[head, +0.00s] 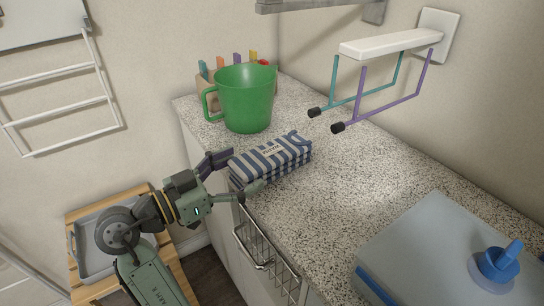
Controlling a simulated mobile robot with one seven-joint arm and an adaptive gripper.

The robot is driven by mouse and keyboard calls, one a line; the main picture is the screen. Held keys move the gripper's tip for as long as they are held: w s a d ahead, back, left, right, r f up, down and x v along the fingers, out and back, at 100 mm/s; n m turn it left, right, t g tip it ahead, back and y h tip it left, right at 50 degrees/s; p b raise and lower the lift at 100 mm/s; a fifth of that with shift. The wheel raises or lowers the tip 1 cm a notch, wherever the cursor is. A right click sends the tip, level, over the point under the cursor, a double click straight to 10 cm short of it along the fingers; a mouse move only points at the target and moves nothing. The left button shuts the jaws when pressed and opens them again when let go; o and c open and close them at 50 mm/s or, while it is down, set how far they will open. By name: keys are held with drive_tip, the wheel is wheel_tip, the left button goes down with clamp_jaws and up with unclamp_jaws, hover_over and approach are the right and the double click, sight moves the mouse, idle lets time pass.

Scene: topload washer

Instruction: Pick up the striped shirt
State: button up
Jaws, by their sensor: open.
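The folded striped shirt (271,158), blue and white with a small label on top, lies on the speckled countertop (355,192) near its left edge. My gripper (240,174) is open at the shirt's left end. One finger is at the far side of that end and the other at the near side. The fingertips look close to the shirt, but I cannot tell whether they touch it. The shirt's underside is hidden.
A green mug-shaped container (246,100) stands behind the shirt. A white wall rack (390,43) with teal and purple arms overhangs the counter. A grey box (445,250) with a blue knob is at front right. A wire basket (266,255) hangs below the counter edge.

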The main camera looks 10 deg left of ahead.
sight(256, 158)
drive_tip(key=p+x, duration=0.1)
drive_tip(key=x, duration=0.3)
drive_tip(key=shift+w+r+p, duration=0.15)
drive_tip(key=shift+w+p, duration=0.2)
drive_tip(key=shift+w, duration=0.1)
drive_tip(key=c, duration=1.2)
drive_tip(key=shift+c, duration=0.6)
drive_tip(key=shift+r, duration=0.15)
